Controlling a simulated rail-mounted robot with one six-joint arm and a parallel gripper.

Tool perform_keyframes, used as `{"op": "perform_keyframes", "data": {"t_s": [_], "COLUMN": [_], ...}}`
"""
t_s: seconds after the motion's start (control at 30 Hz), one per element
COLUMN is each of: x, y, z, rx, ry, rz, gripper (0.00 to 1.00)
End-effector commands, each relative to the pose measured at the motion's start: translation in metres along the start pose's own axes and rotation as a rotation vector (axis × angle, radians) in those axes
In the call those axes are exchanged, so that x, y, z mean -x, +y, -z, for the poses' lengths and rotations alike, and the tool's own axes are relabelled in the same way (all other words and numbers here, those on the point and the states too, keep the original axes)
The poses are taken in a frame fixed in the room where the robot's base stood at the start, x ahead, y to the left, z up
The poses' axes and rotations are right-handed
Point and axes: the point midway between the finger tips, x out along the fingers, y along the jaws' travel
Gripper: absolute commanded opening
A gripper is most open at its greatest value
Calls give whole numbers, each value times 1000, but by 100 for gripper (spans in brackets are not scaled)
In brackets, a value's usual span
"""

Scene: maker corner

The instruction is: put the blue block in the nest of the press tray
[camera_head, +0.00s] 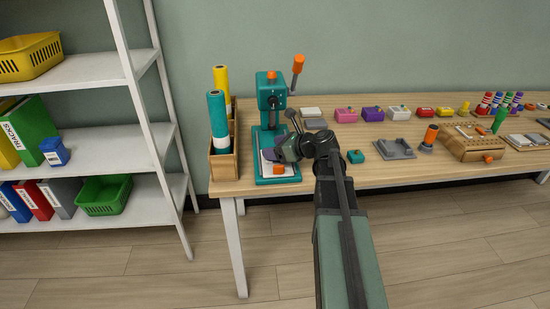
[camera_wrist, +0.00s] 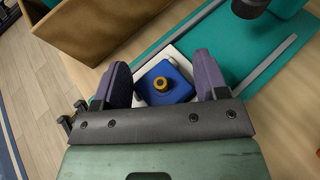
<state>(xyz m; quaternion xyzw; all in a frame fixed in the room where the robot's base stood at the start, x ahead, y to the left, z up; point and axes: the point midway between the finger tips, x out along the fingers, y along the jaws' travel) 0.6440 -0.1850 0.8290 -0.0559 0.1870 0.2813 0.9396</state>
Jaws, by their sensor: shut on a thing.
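The blue block (camera_wrist: 180,92), with a small yellow-orange knob on top, sits between the two purple fingers of my gripper (camera_wrist: 164,82) in the wrist view. The fingers close on its two sides. The white press tray (camera_wrist: 180,58) shows around and beneath the block; whether the block touches it or hangs just above, I cannot tell. The nest is hidden under the block. In the head view my gripper (camera_head: 285,152) is low over the tray at the foot of the teal press (camera_head: 271,95), and hides the block. The tray's orange handle (camera_head: 279,169) shows at the front.
The press head overhangs close behind my gripper, with its orange-tipped lever (camera_head: 298,65) raised. A wooden holder (camera_head: 223,165) with rolls stands just left. A small teal block (camera_head: 355,156) and a grey fixture (camera_head: 395,148) lie to the right on the wooden table (camera_head: 400,173).

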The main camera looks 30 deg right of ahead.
Motion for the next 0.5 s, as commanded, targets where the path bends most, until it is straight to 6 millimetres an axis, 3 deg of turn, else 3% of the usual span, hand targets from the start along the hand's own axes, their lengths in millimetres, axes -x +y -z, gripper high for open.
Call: {"op": "perform_keyframes", "data": {"t_s": [0.3,0.33,0.5], "x": [-1,-1,-1], "y": [0,0,0], "z": [3,3,2], "rx": [0,0,0], "ry": [0,0,0], "rz": [0,0,0], "gripper": [43,68,92]}}
